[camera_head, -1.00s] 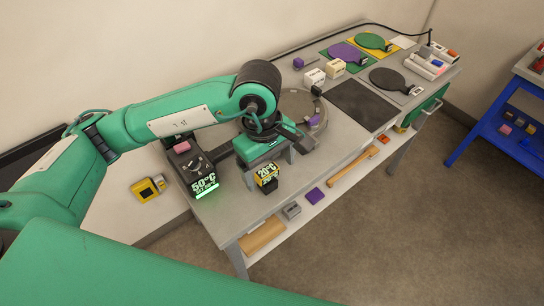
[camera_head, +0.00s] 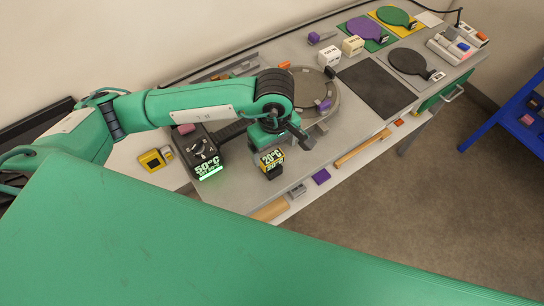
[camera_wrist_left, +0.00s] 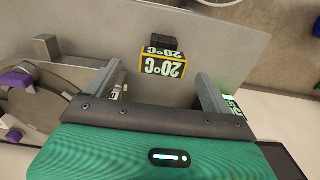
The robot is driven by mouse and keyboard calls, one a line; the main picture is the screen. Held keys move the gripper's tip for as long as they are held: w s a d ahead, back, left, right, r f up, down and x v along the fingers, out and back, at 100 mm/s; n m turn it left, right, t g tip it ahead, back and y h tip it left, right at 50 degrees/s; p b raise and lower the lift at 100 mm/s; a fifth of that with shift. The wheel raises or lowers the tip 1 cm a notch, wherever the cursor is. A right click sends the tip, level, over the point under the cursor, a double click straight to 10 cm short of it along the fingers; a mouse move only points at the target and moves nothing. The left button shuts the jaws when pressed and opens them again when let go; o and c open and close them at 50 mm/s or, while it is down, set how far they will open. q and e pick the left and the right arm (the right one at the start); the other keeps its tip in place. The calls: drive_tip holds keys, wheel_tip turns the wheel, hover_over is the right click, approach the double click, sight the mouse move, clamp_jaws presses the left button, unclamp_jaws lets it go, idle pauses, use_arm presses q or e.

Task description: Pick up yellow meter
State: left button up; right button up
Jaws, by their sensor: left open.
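The yellow meter (camera_head: 271,162), a small yellow and black block reading 20°C, stands near the front edge of the grey cart top. In the left wrist view the meter (camera_wrist_left: 162,66) shows just ahead of the gap between the fingers, with clear space on both sides. My left gripper (camera_head: 276,140) is just behind the meter in the head view. In the left wrist view the left gripper (camera_wrist_left: 160,86) is open and empty, its two fingers spread wide. My right gripper is not in view.
A black unit reading 50°C (camera_head: 204,160) stands left of the meter. A round grey device (camera_head: 315,95) is behind the gripper. White boxes (camera_head: 353,46), coloured paddles (camera_head: 408,62) and a black mat (camera_head: 377,90) lie farther right. Another yellow device (camera_head: 152,160) is at the left.

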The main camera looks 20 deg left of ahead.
sight(272, 157)
use_arm(q)
drive_tip(key=f, duration=0.1)
drive_tip(key=f+p, duration=0.2)
drive_tip(key=shift+a+f, duration=0.3)
drive_tip(key=shift+f, duration=0.1)
drive_tip(key=shift+s+f+p, duration=0.1)
drive_tip(key=shift+f+p, duration=0.2)
drive_tip(key=shift+f, duration=0.3)
drive_tip(key=shift+c, duration=1.3)
drive_tip(key=c, duration=0.8)
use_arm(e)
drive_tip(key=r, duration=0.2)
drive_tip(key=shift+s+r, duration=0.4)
use_arm(q)
drive_tip(key=shift+r, duration=0.1)
